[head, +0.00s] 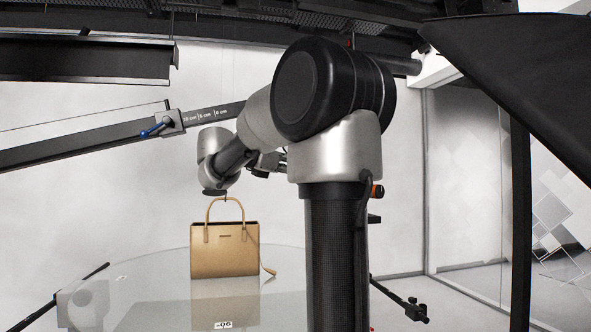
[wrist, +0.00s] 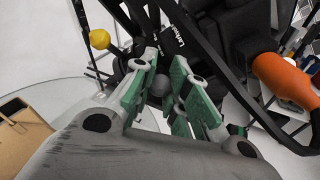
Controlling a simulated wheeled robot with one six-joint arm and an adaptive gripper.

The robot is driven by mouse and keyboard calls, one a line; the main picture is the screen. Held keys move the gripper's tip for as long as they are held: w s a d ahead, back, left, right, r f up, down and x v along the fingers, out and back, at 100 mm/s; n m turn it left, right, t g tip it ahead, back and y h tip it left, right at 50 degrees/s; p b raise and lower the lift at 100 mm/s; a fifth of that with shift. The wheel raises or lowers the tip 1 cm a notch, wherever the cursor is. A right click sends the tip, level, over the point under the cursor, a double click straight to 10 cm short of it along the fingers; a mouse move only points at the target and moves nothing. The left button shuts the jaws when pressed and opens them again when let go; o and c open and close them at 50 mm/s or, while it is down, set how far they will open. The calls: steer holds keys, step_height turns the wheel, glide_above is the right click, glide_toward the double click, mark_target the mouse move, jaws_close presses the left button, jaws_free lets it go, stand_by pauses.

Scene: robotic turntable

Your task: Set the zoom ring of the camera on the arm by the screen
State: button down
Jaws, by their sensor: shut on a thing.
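In the wrist view my gripper (wrist: 166,62) has green-padded fingers closed on a dark part of the black camera, where its zoom ring is. The ring is mostly hidden between the fingers, and its setting cannot be read. The camera's black body and strap with white lettering (wrist: 172,36) show just beyond the fingertips. In the head view my arm's column and shoulder stand in front, and my gripper and the camera cannot be made out behind them.
A tan handbag (head: 224,262) stands on the glass turntable (head: 150,285). A long rail with a blue lever (head: 153,130) crosses the left. A yellow knob (wrist: 99,39) and an orange grip (wrist: 283,78) flank the camera. Black straps or cables run close beside my fingers.

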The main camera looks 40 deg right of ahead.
steer(key=c, duration=1.3)
jaws_free()
steer(key=shift+c, duration=0.2)
steer(key=w+a+r, duration=0.1)
steer(key=a, duration=1)
steer(key=shift+a+r, duration=0.4)
